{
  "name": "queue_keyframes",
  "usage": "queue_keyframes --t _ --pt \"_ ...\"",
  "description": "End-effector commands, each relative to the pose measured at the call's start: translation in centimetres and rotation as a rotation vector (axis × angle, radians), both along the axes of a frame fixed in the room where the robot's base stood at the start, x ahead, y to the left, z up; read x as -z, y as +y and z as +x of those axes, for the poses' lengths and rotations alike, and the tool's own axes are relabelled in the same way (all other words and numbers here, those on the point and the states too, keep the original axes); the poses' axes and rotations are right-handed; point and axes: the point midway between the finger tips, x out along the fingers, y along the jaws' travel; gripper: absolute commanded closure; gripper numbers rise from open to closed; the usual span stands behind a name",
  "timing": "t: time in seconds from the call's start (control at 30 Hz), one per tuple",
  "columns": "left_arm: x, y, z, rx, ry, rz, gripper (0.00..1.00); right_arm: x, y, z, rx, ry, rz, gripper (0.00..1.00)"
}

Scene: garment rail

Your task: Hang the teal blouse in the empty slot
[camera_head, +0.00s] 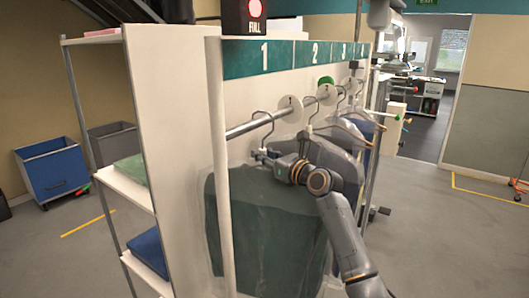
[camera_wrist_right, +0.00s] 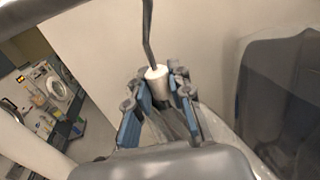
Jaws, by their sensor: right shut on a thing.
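The teal blouse (camera_head: 265,225) hangs upright in a clear cover below the section marked 1. Its hanger hook (camera_head: 262,125) reaches up to the metal rail (camera_head: 242,128); I cannot tell whether the hook bears on the rail. My right gripper (camera_head: 263,156) is at the hanger's neck, just above the blouse. In the right wrist view, the gripper's blue-padded fingers (camera_wrist_right: 160,98) are shut around the white collar (camera_wrist_right: 157,74) at the base of the hook. My left gripper is not in view.
Round white dividers (camera_head: 290,108) sit on the rail. Grey garments (camera_head: 340,165) hang close behind the blouse, to its right. A white side panel (camera_head: 175,160) and upright post (camera_head: 220,180) stand at the left. The floor at right is mostly clear.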

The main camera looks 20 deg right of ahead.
Motion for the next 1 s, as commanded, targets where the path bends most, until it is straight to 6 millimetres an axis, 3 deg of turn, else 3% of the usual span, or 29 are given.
queue_keyframes --t 0.37,0.4,0.5,0.53,0.87,1.0 --pt "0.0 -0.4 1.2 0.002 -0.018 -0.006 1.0 0.2 0.0 0.0 0.0 -0.002 0.001 1.0" --pt "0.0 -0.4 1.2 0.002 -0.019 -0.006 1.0 0.2 0.0 0.0 0.0 -0.002 0.001 0.76" --pt "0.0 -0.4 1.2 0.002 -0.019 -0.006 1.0 0.2 0.0 0.0 0.0 -0.002 0.001 0.55" --pt "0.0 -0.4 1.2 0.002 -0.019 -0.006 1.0 0.2 0.0 0.0 0.0 -0.002 0.001 0.53" --pt "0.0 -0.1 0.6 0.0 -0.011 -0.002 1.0 0.4 -0.1 -0.2 0.0 0.002 0.0 0.53" --pt "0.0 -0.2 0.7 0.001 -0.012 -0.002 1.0 0.4 -0.5 -1.2 0.0 0.001 0.0 0.53"
